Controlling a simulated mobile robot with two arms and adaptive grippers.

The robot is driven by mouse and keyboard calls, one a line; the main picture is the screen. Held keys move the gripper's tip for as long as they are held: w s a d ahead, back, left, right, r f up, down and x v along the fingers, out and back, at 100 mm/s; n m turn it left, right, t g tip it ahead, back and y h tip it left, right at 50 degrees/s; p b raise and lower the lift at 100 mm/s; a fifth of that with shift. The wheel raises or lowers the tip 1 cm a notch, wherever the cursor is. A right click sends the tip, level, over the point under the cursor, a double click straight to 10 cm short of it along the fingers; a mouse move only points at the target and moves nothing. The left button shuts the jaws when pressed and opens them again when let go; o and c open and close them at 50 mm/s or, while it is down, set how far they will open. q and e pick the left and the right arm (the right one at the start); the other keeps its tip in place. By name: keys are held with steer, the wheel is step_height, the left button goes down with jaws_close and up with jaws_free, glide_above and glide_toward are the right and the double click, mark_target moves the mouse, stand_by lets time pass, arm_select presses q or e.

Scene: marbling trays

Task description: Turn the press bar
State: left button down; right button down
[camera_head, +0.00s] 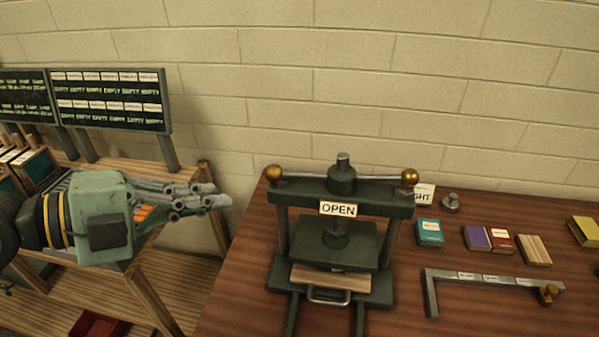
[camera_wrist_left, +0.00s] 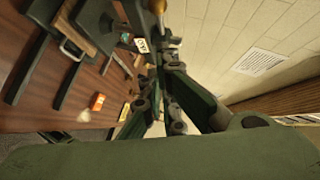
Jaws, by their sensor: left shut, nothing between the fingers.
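The press (camera_head: 342,232) is a dark green frame on the brown table, with an "OPEN" label on its crosspiece. Its press bar (camera_head: 300,175) is a metal rod across the top, with a brass ball at each end, lying roughly left to right. My left gripper (camera_head: 218,196) is shut and empty, left of the bar's left brass ball (camera_head: 274,173) and apart from it in the head view. In the left wrist view the press (camera_wrist_left: 88,22) shows at the upper left and a brass ball (camera_wrist_left: 157,6) at the top edge. My right gripper is not in view.
Small coloured books (camera_head: 430,232), a wooden block (camera_head: 534,250) and a metal corner frame (camera_head: 430,290) lie right of the press. A wooden rack (camera_head: 150,290) with dark boards (camera_head: 110,100) stands at the left. A brick wall is behind.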

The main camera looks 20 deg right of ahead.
arm_select(q)
steer(key=w+d+f+p, duration=0.4)
steer(key=w+d+p, duration=0.1)
steer(key=d, duration=0.4)
steer(key=shift+w+f+p, duration=0.15)
steer(key=shift+w+p, duration=0.1)
steer(key=shift+p, duration=0.15)
